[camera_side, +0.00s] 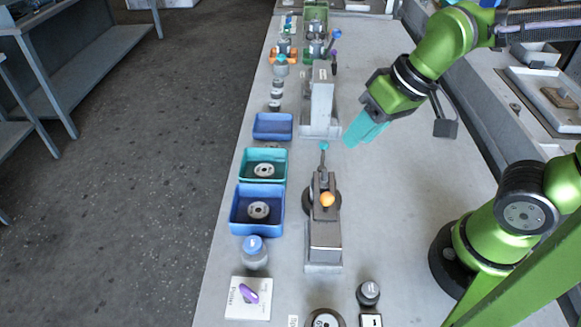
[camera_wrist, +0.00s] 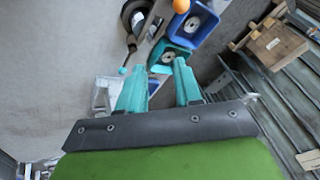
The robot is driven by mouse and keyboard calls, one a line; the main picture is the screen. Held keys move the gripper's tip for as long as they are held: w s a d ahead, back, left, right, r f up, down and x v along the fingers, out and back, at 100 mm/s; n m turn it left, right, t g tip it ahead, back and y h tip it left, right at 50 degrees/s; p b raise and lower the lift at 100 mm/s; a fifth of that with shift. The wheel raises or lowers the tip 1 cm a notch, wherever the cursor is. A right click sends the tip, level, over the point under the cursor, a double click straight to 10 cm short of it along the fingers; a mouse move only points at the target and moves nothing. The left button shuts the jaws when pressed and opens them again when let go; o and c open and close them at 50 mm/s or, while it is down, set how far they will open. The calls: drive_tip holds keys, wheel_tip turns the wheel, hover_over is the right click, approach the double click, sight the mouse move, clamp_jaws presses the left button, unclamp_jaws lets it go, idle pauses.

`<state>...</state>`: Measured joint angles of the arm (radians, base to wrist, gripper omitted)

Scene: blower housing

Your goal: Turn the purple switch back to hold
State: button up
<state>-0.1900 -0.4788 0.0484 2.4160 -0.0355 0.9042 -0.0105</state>
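A purple switch (camera_side: 248,293) lies slantwise on a white plate (camera_side: 262,306) with dark lettering, at the lower left of the bench in the side view. The lettering is too small to read surely. My gripper (camera_side: 356,136) is in the upper middle of the side view, well away from the switch, with teal fingers pointing down and left. In the wrist view my gripper (camera_wrist: 160,68) has its two fingers apart with nothing between them. The switch cannot be made out in the wrist view.
A fixture with an orange knob (camera_side: 327,199) and teal-tipped lever (camera_side: 323,147) stands mid-bench. Left of it are a blue tray (camera_side: 237,222), a teal tray (camera_side: 283,165) and a blue-capped bottle (camera_side: 254,256). A dark knob (camera_side: 368,291) stands near the front. The bench's right side is largely clear.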

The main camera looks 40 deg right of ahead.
drive_tip(key=w+a+f+n+g+h, duration=0.1)
drive_tip(key=a+f+n+g, duration=0.15)
drive_tip(key=a, duration=0.25)
drive_tip(key=a+f+n+g, duration=0.1)
drive_tip(key=a+f+n, duration=0.25)
drive_tip(key=a, duration=0.25)
drive_tip(key=n+g+h, duration=0.2)
drive_tip(key=n, duration=0.6)
hover_over(248, 290)
drive_tip(key=s+d, duration=0.1)
drive_tip(key=d, duration=0.2)
drive_tip(key=shift+t, duration=0.25)
wheel_tip(248, 290, down, 9)
drive_tip(key=shift+a+r, duration=0.1)
drive_tip(key=a+n, duration=0.1)
drive_tip(key=a, duration=0.1)
drive_tip(key=a+f+n, duration=0.1)
drive_tip(key=shift+w+n, duration=0.3)
drive_tip(key=shift+w+r+n, duration=0.2)
drive_tip(key=shift+r+n, duration=0.05)
drive_tip(key=shift+n, duration=0.05)
drive_tip(key=shift+f, duration=1.45)
drive_tip(key=m, duration=0.4)
drive_tip(key=shift+s+d, duration=0.1)
drive_tip(key=shift+s, duration=0.05)
drive_tip(key=m, duration=0.3)
drive_tip(key=shift+m, duration=0.3)
drive_tip(key=m, duration=0.6)
drive_tip(key=shift+f, duration=0.6)
